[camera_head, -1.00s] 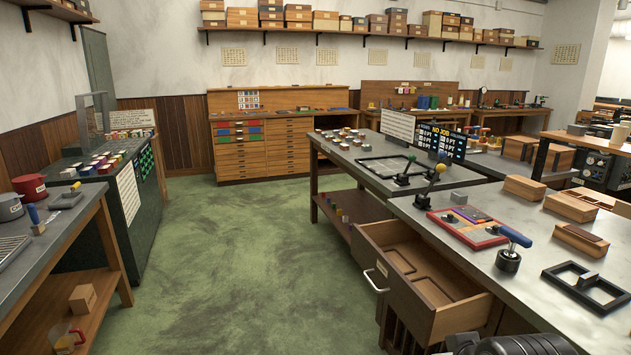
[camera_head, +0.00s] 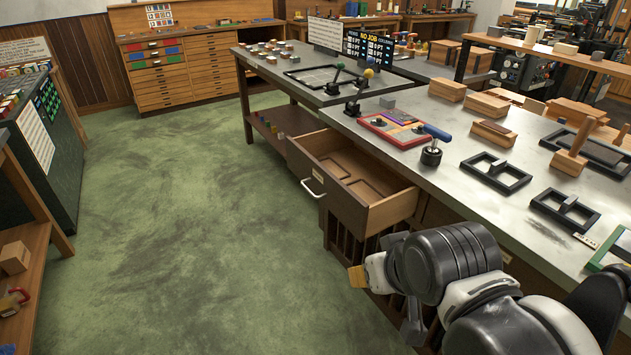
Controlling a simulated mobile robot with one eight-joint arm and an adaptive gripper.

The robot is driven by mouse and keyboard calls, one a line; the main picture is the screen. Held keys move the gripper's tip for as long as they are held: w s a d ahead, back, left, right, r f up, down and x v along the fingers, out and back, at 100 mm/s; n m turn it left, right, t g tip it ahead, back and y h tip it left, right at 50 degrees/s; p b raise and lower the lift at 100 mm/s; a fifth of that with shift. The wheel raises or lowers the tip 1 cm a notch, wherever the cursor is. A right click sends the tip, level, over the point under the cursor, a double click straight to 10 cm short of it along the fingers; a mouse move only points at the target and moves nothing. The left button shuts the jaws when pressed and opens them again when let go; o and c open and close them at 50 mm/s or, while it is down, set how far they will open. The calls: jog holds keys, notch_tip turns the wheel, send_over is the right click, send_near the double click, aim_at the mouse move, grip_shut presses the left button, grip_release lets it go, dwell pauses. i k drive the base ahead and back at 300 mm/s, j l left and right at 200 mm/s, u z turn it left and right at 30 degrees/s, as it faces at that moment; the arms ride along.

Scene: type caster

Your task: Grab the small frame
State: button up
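Two small black rectangular frames, each with a crossbar and a raised middle piece, lie flat on the right bench: one frame (camera_head: 484,172) farther back, the other frame (camera_head: 548,212) nearer the front edge. I cannot tell which one the task means. A larger black frame (camera_head: 552,141) lies behind them, and a big one (camera_head: 290,76) lies on the far bench. My gripper (camera_head: 385,298) is at the lower middle, in front of the drawer side of the bench, apart from the frames. Its wrist hides much of it, and its opening is unclear.
An open wooden drawer (camera_head: 400,207) juts from the bench (camera_head: 455,195) just behind my gripper. The green floor (camera_head: 190,220) at left is clear.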

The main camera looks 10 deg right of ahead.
aim_at(569, 202)
jog(key=z, duration=1.8)
